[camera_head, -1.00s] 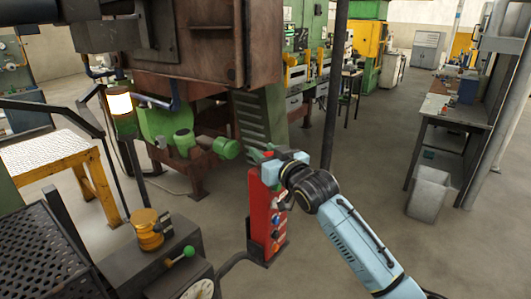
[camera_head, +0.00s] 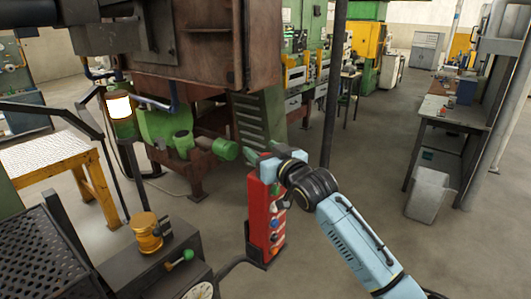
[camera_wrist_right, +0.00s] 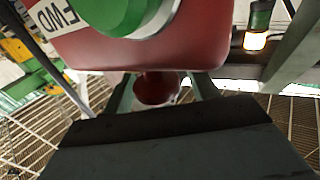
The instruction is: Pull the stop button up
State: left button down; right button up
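A red control box (camera_head: 257,215) stands upright in the middle of the head view, with several coloured buttons down its right-hand face. My right gripper (camera_head: 262,157) is at the top of this box. In the right wrist view the red box face (camera_wrist_right: 205,42) shows close up, with a green button (camera_wrist_right: 108,12) and an "FWD" label. A dark red round part (camera_wrist_right: 155,88), which looks like the stop button, lies between my right fingers (camera_wrist_right: 162,90). The fingers stand apart on either side; contact is not clear. My left gripper is not in view.
A dark pedestal (camera_head: 150,262) with a green-knobbed lever (camera_head: 180,260) stands left of the red box. A rusty furnace body (camera_head: 215,45) is behind it. A workbench (camera_head: 455,110) and grey bin (camera_head: 428,193) stand at right. The floor between is clear.

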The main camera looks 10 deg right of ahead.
jog(key=shift+f, duration=0.1)
jog(key=shift+s+d, duration=0.15)
jog(key=shift+s, duration=0.25)
jog(key=b+v, duration=0.2)
jog(key=v, duration=1)
jog(key=shift+s, duration=0.25)
jog(key=shift+d, duration=0.1)
